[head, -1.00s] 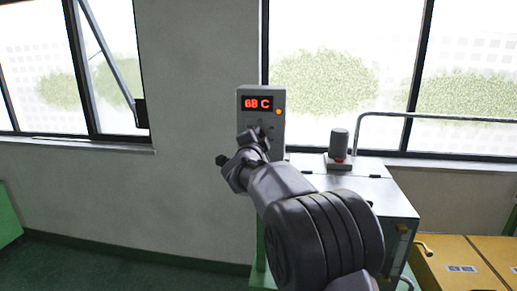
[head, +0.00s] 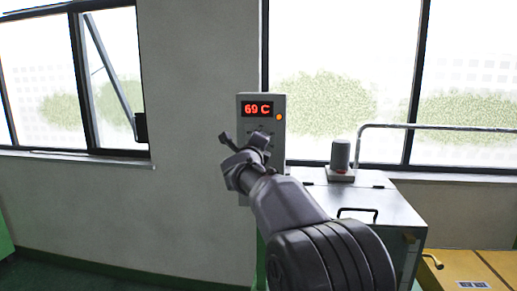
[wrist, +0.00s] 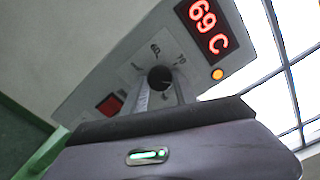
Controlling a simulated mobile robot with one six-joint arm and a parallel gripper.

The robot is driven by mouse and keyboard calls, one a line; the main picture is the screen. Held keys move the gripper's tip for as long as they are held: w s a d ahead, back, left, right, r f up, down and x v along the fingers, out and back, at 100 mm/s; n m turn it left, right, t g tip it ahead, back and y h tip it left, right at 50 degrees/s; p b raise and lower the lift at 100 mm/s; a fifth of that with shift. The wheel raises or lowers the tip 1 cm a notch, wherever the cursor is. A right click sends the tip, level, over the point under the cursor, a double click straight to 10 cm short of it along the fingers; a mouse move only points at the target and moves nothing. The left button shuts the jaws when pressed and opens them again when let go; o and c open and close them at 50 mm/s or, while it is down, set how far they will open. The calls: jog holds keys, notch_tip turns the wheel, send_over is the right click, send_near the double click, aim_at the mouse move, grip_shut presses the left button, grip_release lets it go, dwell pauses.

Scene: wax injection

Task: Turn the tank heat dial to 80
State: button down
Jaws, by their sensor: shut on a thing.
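The control box (head: 274,99) stands against the wall with a red display (head: 258,109) reading 69 C and an orange lamp beside it. In the wrist view the display (wrist: 207,27) also reads 69 C. The tank heat dial (wrist: 159,77) is a small black knob below the display, with printed marks around it. My gripper (wrist: 163,92) is shut on the dial, its fingers at the knob's sides. In the head view my gripper (head: 257,143) covers the dial.
A metal cabinet (head: 375,197) with a black handle stands to the right of the box, bearing a grey cylinder (head: 340,155). A red switch (wrist: 109,104) sits on the panel near the dial. A yellow bench (head: 455,268) is at lower right. The left floor is clear.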

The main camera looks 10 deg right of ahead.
jog(key=shift+m+b, duration=0.45)
jog(key=shift+m, duration=0.65)
jog(key=c, duration=1)
grip_release()
jog(key=v, duration=1.7)
jog(key=shift+s+b, duration=0.2)
jog(key=shift+b, duration=0.25)
jog(key=shift+r, duration=0.1)
